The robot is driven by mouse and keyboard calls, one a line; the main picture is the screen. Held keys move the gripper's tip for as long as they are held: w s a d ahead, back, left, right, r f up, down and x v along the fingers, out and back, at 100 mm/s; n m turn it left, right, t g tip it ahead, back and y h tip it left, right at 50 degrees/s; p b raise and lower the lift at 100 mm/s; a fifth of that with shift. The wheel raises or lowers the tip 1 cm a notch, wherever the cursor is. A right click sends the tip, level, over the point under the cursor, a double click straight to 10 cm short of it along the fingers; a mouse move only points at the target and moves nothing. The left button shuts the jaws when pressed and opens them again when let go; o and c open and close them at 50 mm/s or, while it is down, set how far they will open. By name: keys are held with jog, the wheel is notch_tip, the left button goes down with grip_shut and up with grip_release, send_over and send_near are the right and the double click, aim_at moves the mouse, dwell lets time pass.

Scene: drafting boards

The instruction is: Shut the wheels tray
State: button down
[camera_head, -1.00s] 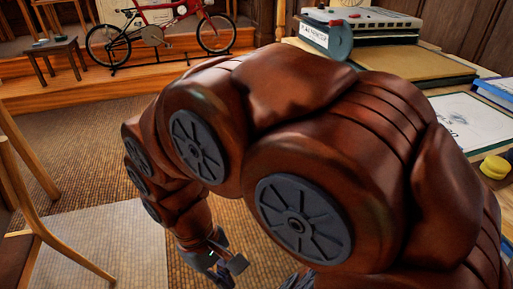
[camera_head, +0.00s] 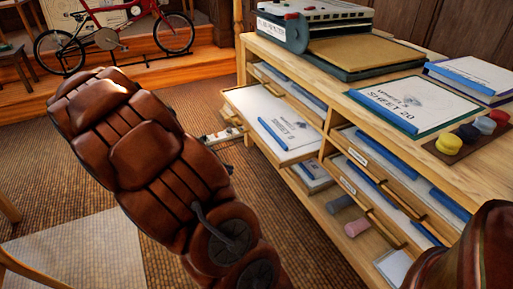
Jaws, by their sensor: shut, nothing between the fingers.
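A shallow wooden tray (camera_head: 284,160) stands pulled out to the left from the upper left part of the cabinet. A white sheet (camera_head: 262,108) with a blue strip lies in it. The sheet's small lettering seems to read "wheels", but I cannot be sure, and the tray's front label is not readable. My gripper (camera_head: 232,133) is mostly hidden behind my brown arm. Its visible end is shut and empty, just left of the tray's front and close to it. I cannot tell whether they touch.
The wooden cabinet (camera_head: 335,75) has other trays below right, with labels (camera_head: 357,157) and bar handles, and open shelves holding rolls. On top are a machine (camera_head: 315,18), a board with a sheet (camera_head: 412,100) and coloured discs (camera_head: 467,132). A red bicycle (camera_head: 115,25) stands behind. Carpet lies left of the cabinet.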

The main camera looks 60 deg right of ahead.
jog(key=w+d+f+n+g+h, duration=0.2)
jog(key=w+d, duration=0.3)
jog(key=d, duration=0.3)
jog(key=n+t+h, duration=0.1)
jog(key=n+h, duration=0.5)
jog(key=n, duration=0.1)
send_near(263, 145)
jog(key=b+x, duration=0.3)
jog(key=x, duration=0.4)
jog(key=shift+d+f, duration=0.1)
jog(key=shift+d, duration=0.05)
